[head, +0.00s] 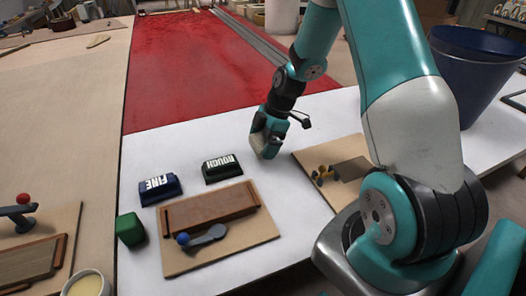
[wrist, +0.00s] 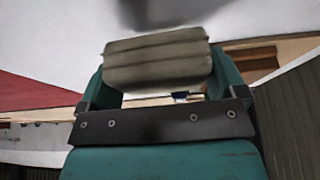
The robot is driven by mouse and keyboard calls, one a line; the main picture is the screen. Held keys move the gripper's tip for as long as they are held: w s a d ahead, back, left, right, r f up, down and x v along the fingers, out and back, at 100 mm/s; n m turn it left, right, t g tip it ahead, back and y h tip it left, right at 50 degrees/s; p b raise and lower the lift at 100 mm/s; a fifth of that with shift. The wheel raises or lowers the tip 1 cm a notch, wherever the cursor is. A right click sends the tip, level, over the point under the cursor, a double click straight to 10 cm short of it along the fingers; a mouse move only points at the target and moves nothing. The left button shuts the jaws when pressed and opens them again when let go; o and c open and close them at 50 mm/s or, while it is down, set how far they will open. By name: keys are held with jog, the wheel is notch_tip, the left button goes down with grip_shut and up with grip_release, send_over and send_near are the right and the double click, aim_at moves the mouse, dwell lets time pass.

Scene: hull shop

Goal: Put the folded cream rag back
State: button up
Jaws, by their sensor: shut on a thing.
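The folded cream rag (head: 259,144) is in my gripper (head: 265,148), just above or at the white tabletop; I cannot tell if it touches. In the wrist view the rag (wrist: 158,65) looks like a thick grey-beige folded pad, with my gripper's teal fingers (wrist: 160,75) on either side of it. My gripper is shut on it. The gripper is beyond and to the right of the dark green ROUGH block (head: 222,168).
A blue FINE block (head: 160,189), a green cube (head: 130,229) and a board (head: 235,247) with a brown plank and blue-knobbed tool are at left. Another board (head: 311,159) with a flat grey-brown piece is right. A blue bin (head: 468,75) stands far right. Red sheet (head: 200,70) lies behind.

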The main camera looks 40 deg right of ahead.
jog(key=shift+f, duration=1.8)
jog(key=shift+f, duration=0.15)
jog(key=o, duration=0.6)
